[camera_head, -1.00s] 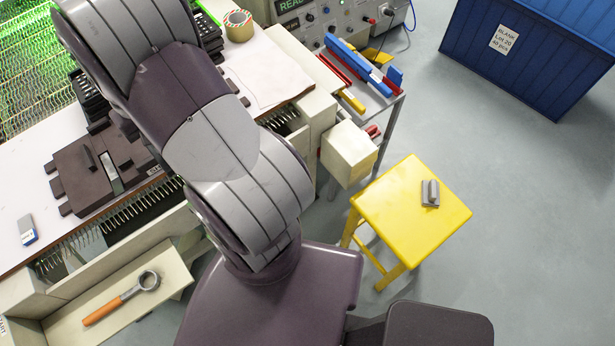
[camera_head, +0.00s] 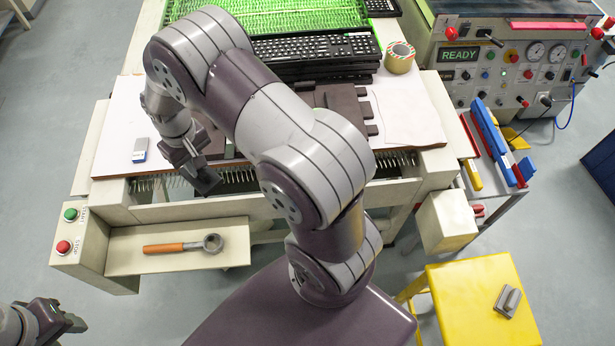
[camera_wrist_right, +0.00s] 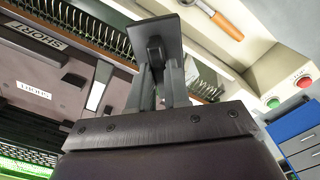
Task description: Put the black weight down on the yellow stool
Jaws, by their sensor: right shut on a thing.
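My right gripper (camera_head: 187,152) is shut on the black weight (camera_head: 205,181), a dark block held near the table's front edge, left of my arm. The right wrist view shows the fingers (camera_wrist_right: 160,85) closed at the weight (camera_wrist_right: 153,32), which has a flat dark face. The yellow stool (camera_head: 462,290) stands at the lower right, far from this gripper, with its lower part cut off by the frame. A small grey metal piece (camera_head: 508,301) lies on its seat. My left gripper (camera_head: 62,318) is at the lower left corner, its jaw opening unclear.
A white-topped table (camera_head: 115,130) carries keyboards (camera_head: 316,46), a tape roll (camera_head: 399,57) and a dark fixture. A tray (camera_head: 125,262) holds an orange-handled tool (camera_head: 183,245). A beige box (camera_head: 446,220) juts out beside the stool. The READY panel (camera_head: 500,75) stands behind.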

